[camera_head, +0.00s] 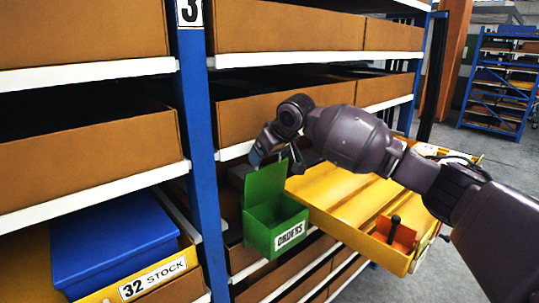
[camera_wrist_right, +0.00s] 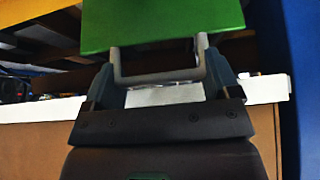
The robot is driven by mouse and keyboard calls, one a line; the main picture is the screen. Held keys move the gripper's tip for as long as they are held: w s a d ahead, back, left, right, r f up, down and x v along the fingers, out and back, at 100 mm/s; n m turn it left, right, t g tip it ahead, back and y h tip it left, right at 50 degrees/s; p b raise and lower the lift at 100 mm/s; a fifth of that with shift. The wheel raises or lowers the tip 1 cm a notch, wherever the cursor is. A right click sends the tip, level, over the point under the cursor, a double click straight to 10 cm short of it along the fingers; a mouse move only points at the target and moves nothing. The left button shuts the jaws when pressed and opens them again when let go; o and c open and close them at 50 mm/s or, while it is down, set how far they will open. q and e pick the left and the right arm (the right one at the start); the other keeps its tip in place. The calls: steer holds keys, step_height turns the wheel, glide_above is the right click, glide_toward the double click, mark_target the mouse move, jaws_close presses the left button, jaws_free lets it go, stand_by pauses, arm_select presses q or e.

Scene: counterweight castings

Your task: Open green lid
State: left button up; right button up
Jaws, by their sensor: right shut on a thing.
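The green box (camera_head: 262,238) with the "ORDERS" label sits low beside the blue rack post. Its green lid (camera_head: 265,186) stands raised, roughly upright, at the back of the box. My right gripper (camera_head: 268,152) is at the lid's top edge, its arm reaching in from the right. In the right wrist view, the gripper (camera_wrist_right: 162,76) is shut on a grey U-shaped handle (camera_wrist_right: 150,78) attached to the green lid (camera_wrist_right: 160,25). In the head view the handle is hidden by the gripper. My left gripper is not in view.
A yellow tray (camera_head: 340,200) with an orange block (camera_head: 396,234) lies right of the box, under my right arm. A blue post (camera_head: 198,130) and shelves with brown bins (camera_head: 290,35) stand close.

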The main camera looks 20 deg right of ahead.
steer(key=o, duration=1.1)
steer(key=shift+w+a+f, duration=0.1)
steer(key=shift+w, duration=0.05)
steer(key=b+v, duration=0.1)
steer(key=v, duration=1)
steer(key=shift+f+b, duration=0.1)
steer(key=shift+b, duration=0.25)
